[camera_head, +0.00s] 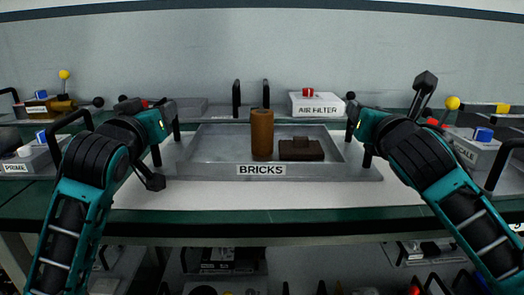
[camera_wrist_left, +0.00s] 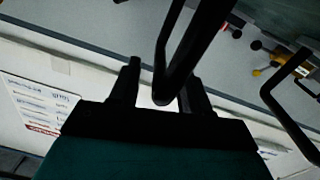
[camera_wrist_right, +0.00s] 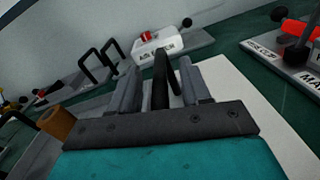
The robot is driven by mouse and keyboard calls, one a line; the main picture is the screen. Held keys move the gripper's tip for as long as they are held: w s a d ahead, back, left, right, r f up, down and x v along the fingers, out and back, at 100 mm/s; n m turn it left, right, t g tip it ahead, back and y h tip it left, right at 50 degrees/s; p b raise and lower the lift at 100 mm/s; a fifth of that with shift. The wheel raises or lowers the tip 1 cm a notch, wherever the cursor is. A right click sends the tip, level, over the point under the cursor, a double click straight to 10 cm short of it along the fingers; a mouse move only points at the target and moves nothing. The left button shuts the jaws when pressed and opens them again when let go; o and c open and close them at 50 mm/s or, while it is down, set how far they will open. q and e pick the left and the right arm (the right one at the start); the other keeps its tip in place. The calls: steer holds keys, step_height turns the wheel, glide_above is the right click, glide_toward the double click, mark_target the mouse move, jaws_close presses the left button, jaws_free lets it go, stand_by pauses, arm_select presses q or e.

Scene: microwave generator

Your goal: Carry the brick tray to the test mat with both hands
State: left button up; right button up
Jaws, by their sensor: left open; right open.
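The brick tray (camera_head: 215,172), grey and labelled BRICKS, sits level in the middle of the bench. It holds a brown cylinder (camera_head: 262,133) and a dark brown block (camera_head: 301,150). A white sheet (camera_head: 270,196), possibly the test mat, shows under and in front of it. My left gripper (camera_head: 170,124) is open at the tray's left side; in the left wrist view a black handle bar (camera_wrist_left: 176,62) lies between its fingers. My right gripper (camera_head: 357,126) is open at the right side, with a black handle bar (camera_wrist_right: 160,80) between its fingers. Finger contact is unclear.
A white AIR FILTER box (camera_head: 318,105) and two upright black handles (camera_head: 251,99) stand behind the tray. Labelled trays with black handles flank both arms, including a SPECIAL tray (camera_head: 478,150) on the right. The bench's green front edge (camera_head: 270,228) is clear.

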arm_select(q)
steer(key=shift+w, duration=0.35)
arm_select(e)
steer(key=shift+w, duration=0.35)
arm_select(q)
jaws_close()
arm_select(e)
jaws_close()
arm_select(q)
steer(key=shift+d, duration=0.1)
steer(key=shift+d, duration=0.1)
arm_select(e)
steer(key=shift+a, duration=0.15)
arm_select(q)
steer(key=shift+r, duration=0.1)
arm_select(e)
steer(key=shift+r, duration=0.1)
